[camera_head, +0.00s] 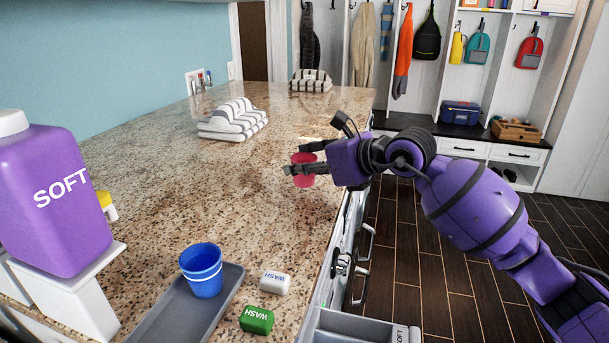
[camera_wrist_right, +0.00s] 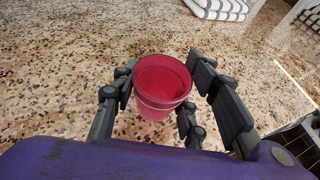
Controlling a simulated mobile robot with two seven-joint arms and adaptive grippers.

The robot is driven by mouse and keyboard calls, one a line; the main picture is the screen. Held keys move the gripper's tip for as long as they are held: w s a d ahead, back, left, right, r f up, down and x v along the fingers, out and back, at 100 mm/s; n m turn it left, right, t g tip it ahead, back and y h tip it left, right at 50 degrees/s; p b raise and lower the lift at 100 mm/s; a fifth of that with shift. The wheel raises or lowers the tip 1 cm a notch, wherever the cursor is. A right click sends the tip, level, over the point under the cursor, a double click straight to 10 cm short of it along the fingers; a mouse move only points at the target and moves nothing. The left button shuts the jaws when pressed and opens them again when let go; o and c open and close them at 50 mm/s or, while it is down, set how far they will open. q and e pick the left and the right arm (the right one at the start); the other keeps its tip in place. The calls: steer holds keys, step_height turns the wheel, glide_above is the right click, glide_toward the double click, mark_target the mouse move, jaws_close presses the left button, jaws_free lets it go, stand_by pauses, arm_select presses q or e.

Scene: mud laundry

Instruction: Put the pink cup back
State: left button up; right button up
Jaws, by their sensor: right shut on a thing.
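The pink cup (camera_head: 303,175) is at the right edge of the granite counter in the head view, between the fingers of my right gripper (camera_head: 305,168). In the right wrist view the cup (camera_wrist_right: 160,88) stands upright with its open mouth showing and looks empty. The dark fingers of my right gripper (camera_wrist_right: 163,95) are on both sides of it, shut on it. I cannot tell whether the cup's base touches the counter. A blue cup (camera_head: 203,271) stands upright on a grey tray (camera_head: 165,318) at the near end. My left gripper is not in view.
A purple SOFT jug (camera_head: 45,195) on a white stand is at left. Striped folded towels (camera_head: 232,120) lie farther back. The mid-counter is clear. An open drawer (camera_head: 350,330) is below right.

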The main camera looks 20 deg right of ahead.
mark_target(313, 176)
steer(key=shift+f, duration=1.35)
steer(key=shift+f, duration=0.15)
steer(key=o, duration=0.9)
steer(key=shift+o, duration=0.2)
steer(key=shift+r, duration=0.25)
steer(key=v, duration=1.2)
steer(key=shift+b, duration=0.4)
steer(key=shift+f, duration=0.1)
